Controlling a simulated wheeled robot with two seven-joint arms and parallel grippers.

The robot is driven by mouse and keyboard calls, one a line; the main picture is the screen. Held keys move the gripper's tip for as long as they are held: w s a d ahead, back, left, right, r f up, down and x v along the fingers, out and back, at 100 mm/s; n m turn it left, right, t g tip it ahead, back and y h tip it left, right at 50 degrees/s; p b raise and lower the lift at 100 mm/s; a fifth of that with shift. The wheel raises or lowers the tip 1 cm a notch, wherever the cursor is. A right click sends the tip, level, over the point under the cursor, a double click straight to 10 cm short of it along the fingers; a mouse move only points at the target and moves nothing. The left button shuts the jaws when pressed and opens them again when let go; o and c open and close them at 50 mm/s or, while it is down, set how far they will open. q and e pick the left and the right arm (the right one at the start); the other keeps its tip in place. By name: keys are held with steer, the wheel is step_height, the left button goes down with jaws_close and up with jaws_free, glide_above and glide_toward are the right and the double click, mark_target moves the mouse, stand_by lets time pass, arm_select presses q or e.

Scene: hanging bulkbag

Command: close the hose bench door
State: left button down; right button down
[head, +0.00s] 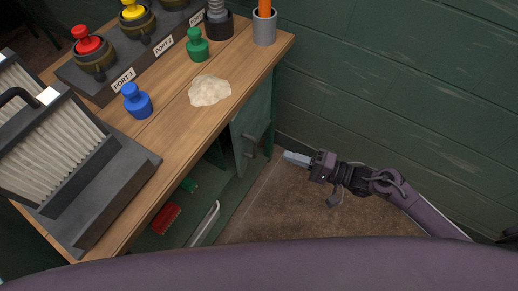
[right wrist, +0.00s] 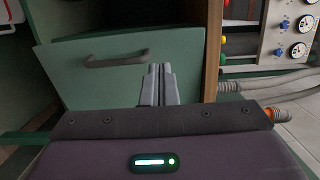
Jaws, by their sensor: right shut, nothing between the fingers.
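The hose bench (head: 180,150) is a wooden-topped bench with a green body. Its green door (head: 252,122) is at the far right end of the front and carries a grey handle (head: 250,146). In the right wrist view the door (right wrist: 85,75) fills the middle, with its handle (right wrist: 117,59) near the upper edge. The door looks ajar, but I cannot tell how far. My right gripper (head: 288,156) is shut and empty, right of the door. Its fingertips (right wrist: 160,70) overlap the door in the wrist view; contact is unclear. My left gripper is out of view.
On the benchtop are a blue stopper (head: 137,101), a green stopper (head: 197,45), a pale lump (head: 209,90) and a port block (head: 112,75). A red item (head: 165,219) lies in the open space below. A green block wall (head: 400,90) stands behind; brown floor (head: 290,205) is clear.

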mark_target(236, 139)
steer(key=x, duration=1.3)
steer(key=shift+w+a, duration=0.2)
steer(key=shift+a, duration=0.1)
